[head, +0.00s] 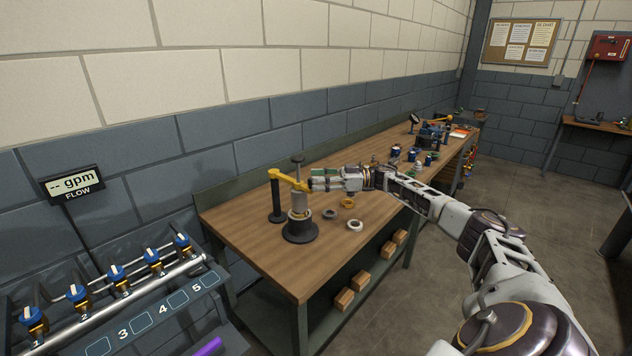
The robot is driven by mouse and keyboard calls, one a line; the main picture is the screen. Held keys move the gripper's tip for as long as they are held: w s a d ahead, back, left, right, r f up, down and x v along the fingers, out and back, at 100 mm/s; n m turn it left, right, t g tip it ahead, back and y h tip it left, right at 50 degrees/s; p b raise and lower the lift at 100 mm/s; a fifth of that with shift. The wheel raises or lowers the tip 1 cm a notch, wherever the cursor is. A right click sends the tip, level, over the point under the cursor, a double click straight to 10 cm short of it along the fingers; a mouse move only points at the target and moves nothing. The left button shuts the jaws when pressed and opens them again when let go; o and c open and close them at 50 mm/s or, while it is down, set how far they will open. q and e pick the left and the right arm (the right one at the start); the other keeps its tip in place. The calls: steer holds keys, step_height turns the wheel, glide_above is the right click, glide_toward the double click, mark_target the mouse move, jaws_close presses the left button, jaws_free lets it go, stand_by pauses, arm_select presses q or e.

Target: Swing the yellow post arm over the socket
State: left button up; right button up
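The yellow post arm (288,180) sits on top of a black post (277,200) on the wooden bench. It reaches right and toward the camera, its free end above a silver cylinder (298,201) that stands in a round black base (300,234) with a brass ring; this looks like the socket. A grey knobbed rod (297,161) rises by the yellow arm. My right gripper (313,184) comes in from the right, its fingertips at the yellow arm's free end. Whether they touch or grip it is too small to tell. My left gripper is out of view.
Loose rings, one white (355,225), lie on the bench (300,270) right of the base. Several blue items (422,157) stand farther back. Wooden blocks (345,299) lie on the lower shelf. A valve panel (130,310) is at left. The front of the benchtop is clear.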

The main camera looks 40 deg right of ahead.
steer(key=v, duration=1)
steer(key=shift+s+d, duration=0.25)
steer(key=shift+d, duration=0.05)
steer(key=shift+f, duration=0.1)
